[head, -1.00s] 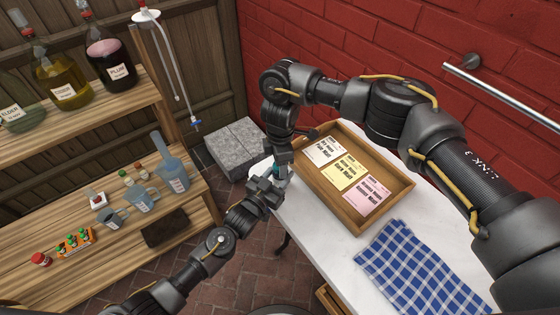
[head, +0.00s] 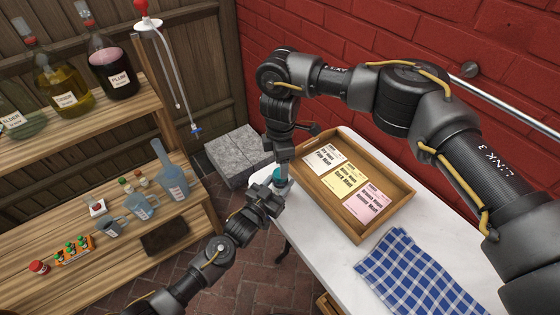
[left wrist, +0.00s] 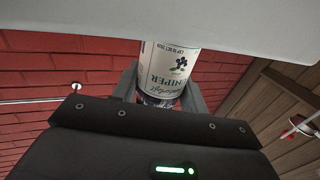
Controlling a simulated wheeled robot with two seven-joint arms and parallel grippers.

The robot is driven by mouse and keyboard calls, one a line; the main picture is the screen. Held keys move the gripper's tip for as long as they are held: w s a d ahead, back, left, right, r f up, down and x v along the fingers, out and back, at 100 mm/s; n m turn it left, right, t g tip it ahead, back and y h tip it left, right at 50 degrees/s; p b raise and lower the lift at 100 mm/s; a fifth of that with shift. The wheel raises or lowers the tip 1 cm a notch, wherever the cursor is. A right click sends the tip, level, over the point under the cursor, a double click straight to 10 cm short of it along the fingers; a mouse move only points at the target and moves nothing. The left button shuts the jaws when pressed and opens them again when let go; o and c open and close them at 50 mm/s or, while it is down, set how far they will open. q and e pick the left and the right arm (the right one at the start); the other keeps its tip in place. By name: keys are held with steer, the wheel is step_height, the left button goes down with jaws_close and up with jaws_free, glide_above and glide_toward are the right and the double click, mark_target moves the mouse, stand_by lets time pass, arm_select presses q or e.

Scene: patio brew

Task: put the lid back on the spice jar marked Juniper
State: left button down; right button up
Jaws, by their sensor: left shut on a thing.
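The Juniper jar (left wrist: 168,68) has a white label with the name and a dark sprig; it fills the middle of the left wrist view. My left gripper (head: 272,194) is shut on it beside the near left table edge, and the jaws flank it in the left wrist view (left wrist: 160,90). In the head view a small teal piece (head: 279,175), perhaps the lid, shows just above the left gripper. My right gripper (head: 283,160) points down directly over it. Its fingertips are too small to read, and whether the teal piece sits on the jar cannot be told.
A wooden tray (head: 371,229) with several cards lies on the white table (head: 318,226), with a blue checked cloth (head: 420,280) in front. Shelves at left hold bottles, jugs and a spice rack (head: 75,250). Grey blocks (head: 238,153) stand behind.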

steer(key=shift+c, duration=0.3)
steer(key=shift+w+r, duration=0.2)
steer(key=shift+r, duration=0.1)
steer(key=shift+w+d+r+n+t, duration=0.2)
steer(key=shift+w+r+n+t, duration=0.05)
steer(key=shift+w+r+n, duration=0.25)
steer(key=shift+w+d+r+n+t, duration=0.15)
steer(key=shift+w+r+n+t, duration=0.1)
steer(key=shift+r+n, duration=0.25)
steer(key=n, duration=0.2)
steer(key=r+n, duration=0.1)
steer(key=n, duration=0.1)
steer(key=shift+n, duration=0.4)
steer(key=n, duration=0.5)
steer(key=shift+s+r, duration=0.15)
steer(key=shift+s, duration=0.05)
steer(key=n, duration=0.2)
steer(key=shift+s+n, duration=0.2)
steer(key=shift+n, duration=0.2)
steer(key=n, duration=0.4)
steer(key=shift+s+a+f+g, duration=0.2)
steer(key=shift+s+g, duration=0.1)
steer(key=shift+s, duration=0.05)
steer(key=n, duration=0.4)
steer(key=shift+s+a, duration=0.2)
steer(key=shift+f, duration=0.1)
